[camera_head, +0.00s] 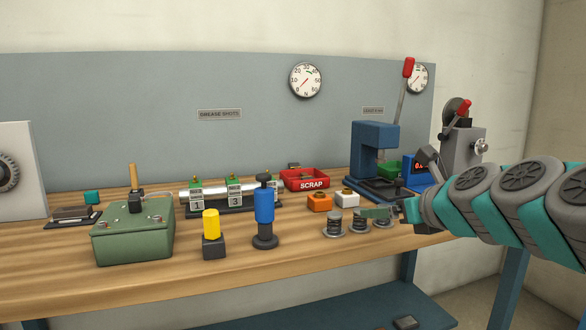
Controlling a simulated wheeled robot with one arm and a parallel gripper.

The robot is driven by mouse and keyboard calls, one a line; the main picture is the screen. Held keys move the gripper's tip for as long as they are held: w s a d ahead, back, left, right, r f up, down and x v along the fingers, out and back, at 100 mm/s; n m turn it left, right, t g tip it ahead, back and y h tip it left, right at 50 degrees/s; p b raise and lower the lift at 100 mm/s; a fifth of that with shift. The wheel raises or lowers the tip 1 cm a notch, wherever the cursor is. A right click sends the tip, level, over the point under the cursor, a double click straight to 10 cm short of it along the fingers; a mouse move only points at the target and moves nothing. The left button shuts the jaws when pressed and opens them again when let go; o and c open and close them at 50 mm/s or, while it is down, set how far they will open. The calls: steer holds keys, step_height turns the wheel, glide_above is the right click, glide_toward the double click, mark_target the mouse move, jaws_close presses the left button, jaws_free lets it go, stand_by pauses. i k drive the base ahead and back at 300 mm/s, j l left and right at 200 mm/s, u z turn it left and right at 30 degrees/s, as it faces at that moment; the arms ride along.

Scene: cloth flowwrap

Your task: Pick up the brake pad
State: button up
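My arm reaches in from the right, and my gripper (398,211) is at the bench's front right, beside several small round dark parts on discs (335,225). Its fingers are small and partly hidden, so I cannot tell whether it is open or shut. A flat grey-green piece (375,212) shows at its tip, above the discs; I cannot tell whether this is a held part or a finger. No brake pad can be named for certain. A small dark block (405,322) lies on the lower shelf, and a teal block (92,197) sits at the bench's left.
The wooden bench (150,282) holds a green box with a lever (132,240), a yellow-topped block (212,232), a blue cylinder (264,208), a red SCRAP tray (305,184) and a blue press (372,150). The front left edge is clear.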

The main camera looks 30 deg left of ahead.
mark_target(292, 166)
steer(key=i+j, duration=0.2)
steer(key=j, duration=0.2)
steer(key=i+j, duration=0.25)
steer(key=j, duration=0.15)
steer(key=i+j, duration=0.2)
steer(key=j, duration=0.15)
steer(key=i+j, duration=0.25)
steer(key=j, duration=0.15)
